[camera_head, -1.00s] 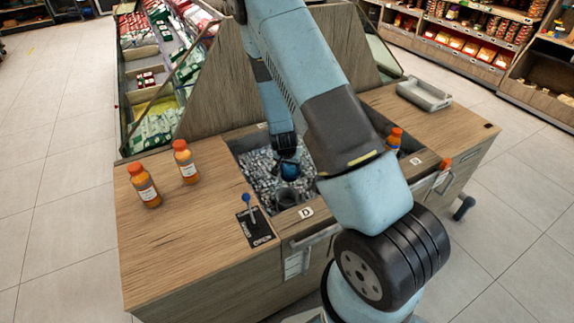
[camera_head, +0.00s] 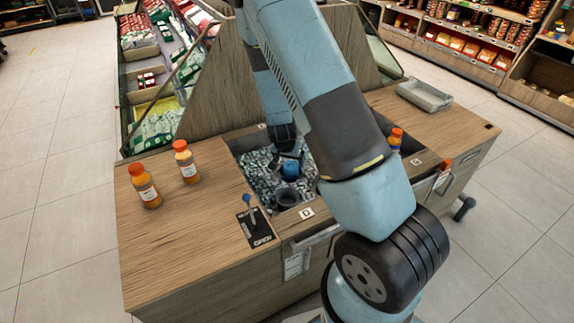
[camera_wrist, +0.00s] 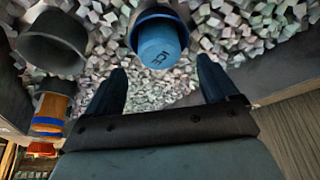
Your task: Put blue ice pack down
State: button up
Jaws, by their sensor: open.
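The blue ice pack (camera_head: 290,170) is a small blue cylinder lying in the bin of grey ice cubes in the counter. In the wrist view the ice pack (camera_wrist: 158,44) shows the word "ICE" on its end and rests among the cubes. My gripper (camera_wrist: 162,80) is open, its two dark fingers apart, with the ice pack just beyond the fingertips and clear of them. In the head view my gripper (camera_head: 288,150) is over the ice bin, partly hidden by its own wrist.
A dark round cup (camera_wrist: 52,44) sits in the ice beside the pack; it also shows in the head view (camera_head: 287,198). Two orange juice bottles (camera_head: 145,186) stand on the left counter. Another bottle (camera_head: 394,138) stands right of the bin. A grey tray (camera_head: 424,95) lies far right.

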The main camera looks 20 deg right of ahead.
jog(key=s+a+r+n+y, duration=0.1)
jog(key=s+r, duration=0.3)
jog(key=r, duration=0.6)
jog(key=s+r+n+y, duration=0.15)
jog(key=s+r, duration=0.25)
jog(key=r, duration=0.7)
jog(key=s+a+r+n+y, duration=0.15)
jog(key=s+r, duration=0.25)
jog(key=r, duration=0.6)
jog(key=s+d+r+n+t, duration=0.1)
jog(key=s+r, duration=0.5)
jog(key=s, duration=0.3)
jog(key=s+d+r+n+t+h, duration=0.1)
jog(key=s+r, duration=0.6)
jog(key=s, duration=0.2)
jog(key=shift+d+n+h, duration=0.25)
jog(key=shift+n+h, duration=0.05)
jog(key=shift+n, duration=0.1)
